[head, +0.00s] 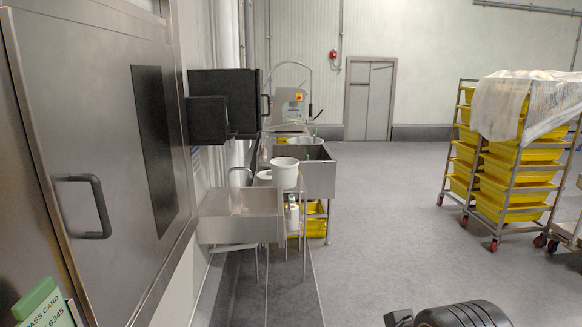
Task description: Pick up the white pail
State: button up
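The white pail (285,174) stands upright on a small metal stand beside the sinks, left of the picture's middle and some way off. A white round lid or dish (265,175) lies just left of it. A dark rounded part of my arm (465,314) shows at the bottom edge, far from the pail. My gripper's fingers do not show.
A steel hand basin (240,216) stands in front of the pail, with a deep sink (320,175) behind. A steel door (100,150) fills the left. A wheeled rack (490,205) of yellow crates stands right. The middle floor (390,220) is clear.

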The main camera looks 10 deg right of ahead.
aim_at(285, 170)
jog(key=i+l+u, duration=0.35)
jog(key=i+l, duration=1.85)
jog(key=l, duration=0.1)
